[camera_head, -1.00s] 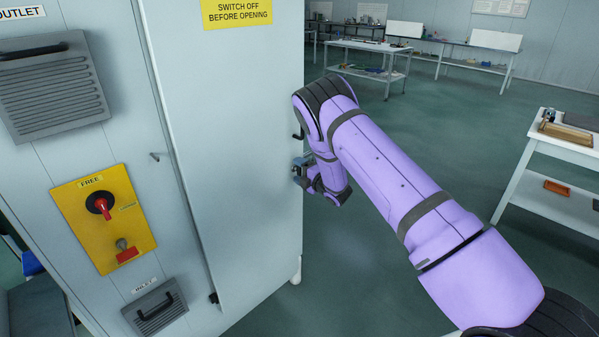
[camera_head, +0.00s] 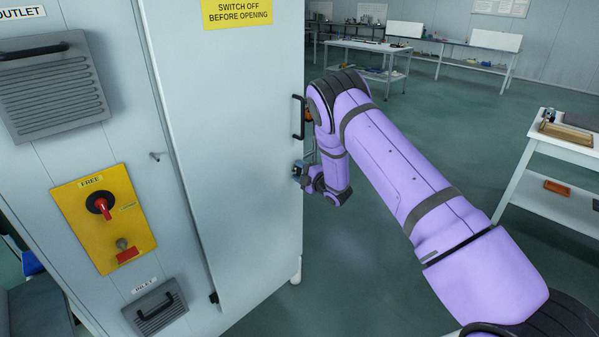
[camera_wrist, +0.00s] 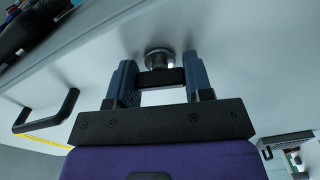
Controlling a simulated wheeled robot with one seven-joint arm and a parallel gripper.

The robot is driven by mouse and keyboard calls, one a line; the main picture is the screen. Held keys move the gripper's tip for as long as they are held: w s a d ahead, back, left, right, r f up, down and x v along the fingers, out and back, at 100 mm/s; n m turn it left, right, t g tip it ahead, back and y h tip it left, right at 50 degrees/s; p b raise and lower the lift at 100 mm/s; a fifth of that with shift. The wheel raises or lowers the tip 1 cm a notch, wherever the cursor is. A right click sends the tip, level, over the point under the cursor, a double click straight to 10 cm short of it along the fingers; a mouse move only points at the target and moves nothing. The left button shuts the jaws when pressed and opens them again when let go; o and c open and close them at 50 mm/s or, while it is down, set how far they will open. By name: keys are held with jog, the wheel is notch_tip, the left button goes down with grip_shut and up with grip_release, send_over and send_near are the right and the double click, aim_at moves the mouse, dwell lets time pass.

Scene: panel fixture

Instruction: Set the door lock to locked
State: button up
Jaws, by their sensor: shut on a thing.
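The cabinet door (camera_head: 240,150) is a pale grey panel and looks closed. The door lock (camera_wrist: 158,58) shows in the wrist view as a round silver base with a black turn piece (camera_wrist: 162,78) on it. My gripper (camera_wrist: 161,82) is shut on this turn piece, with one blue-grey finger on each side. In the head view my gripper (camera_head: 299,171) is at the door's right edge, below the black door handle (camera_head: 298,118). The lock is hidden there, and I cannot read any lock marking.
The black handle also shows at the left of the wrist view (camera_wrist: 47,112). A yellow panel (camera_head: 104,218) with a red switch marked FREE is on the cabinet side. A white table (camera_head: 555,145) stands at the right. The floor between is clear.

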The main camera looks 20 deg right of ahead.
jog(key=m, duration=0.4)
jog(key=shift+d+m, duration=0.1)
jog(key=shift+m, duration=0.2)
jog(key=m, duration=0.3)
jog(key=shift+m, duration=0.3)
jog(key=m, duration=0.3)
jog(key=shift+m, duration=2)
jog(key=o, duration=0.9)
jog(key=v, duration=1)
jog(key=shift+s+d, duration=0.15)
jog(key=shift+s, duration=0.2)
